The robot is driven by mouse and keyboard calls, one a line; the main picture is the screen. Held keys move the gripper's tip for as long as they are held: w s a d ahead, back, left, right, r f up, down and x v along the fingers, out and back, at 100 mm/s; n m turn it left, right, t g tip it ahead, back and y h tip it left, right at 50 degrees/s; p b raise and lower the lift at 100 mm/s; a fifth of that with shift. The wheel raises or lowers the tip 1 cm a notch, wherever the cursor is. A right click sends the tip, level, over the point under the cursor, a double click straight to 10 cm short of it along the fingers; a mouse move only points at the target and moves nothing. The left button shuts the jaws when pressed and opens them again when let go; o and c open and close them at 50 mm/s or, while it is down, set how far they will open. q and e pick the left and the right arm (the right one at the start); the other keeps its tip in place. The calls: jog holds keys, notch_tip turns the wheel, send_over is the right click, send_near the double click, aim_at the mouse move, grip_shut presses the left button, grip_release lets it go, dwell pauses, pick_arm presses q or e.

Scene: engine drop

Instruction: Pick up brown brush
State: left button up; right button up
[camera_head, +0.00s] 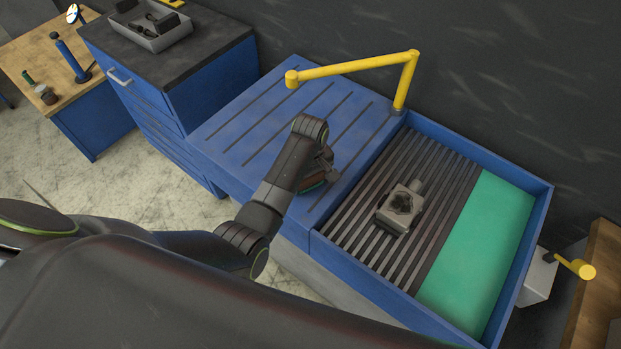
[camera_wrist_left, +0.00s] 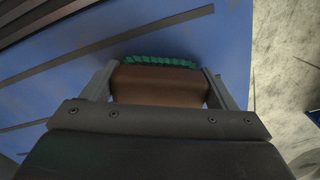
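The brown brush (camera_wrist_left: 158,85) with green bristles sits between the two fingers of my left gripper (camera_wrist_left: 160,75). Its brown body fills the gap, and the fingertips appear to touch both ends. In the head view the brush (camera_head: 312,187) shows partly under my left gripper (camera_head: 324,172), over the blue grooved worktop near its front edge. The wrist hides much of it there, and I cannot tell whether it rests on the worktop or is just above it. My right gripper is not in view.
The blue worktop (camera_head: 245,112) is otherwise clear. A yellow jointed arm (camera_head: 350,68) spans its back. To the right, a slatted tray holds a grey metal part (camera_head: 400,208) beside a green panel (camera_head: 480,250). A dark-topped cabinet (camera_head: 215,32) carries a grey bin (camera_head: 150,30).

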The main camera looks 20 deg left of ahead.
pick_arm(q)
jog(key=shift+w+f, duration=0.1)
jog(key=c, duration=0.4)
jog(key=shift+w+r, duration=0.1)
jog(key=shift+r, duration=0.4)
notch_tip(320, 180, up, 6)
jog(key=shift+f+b, duration=0.1)
jog(key=shift+b, duration=0.8)
notch_tip(320, 180, up, 3)
jog(key=shift+r+p, duration=0.15)
jog(key=shift+p, duration=0.5)
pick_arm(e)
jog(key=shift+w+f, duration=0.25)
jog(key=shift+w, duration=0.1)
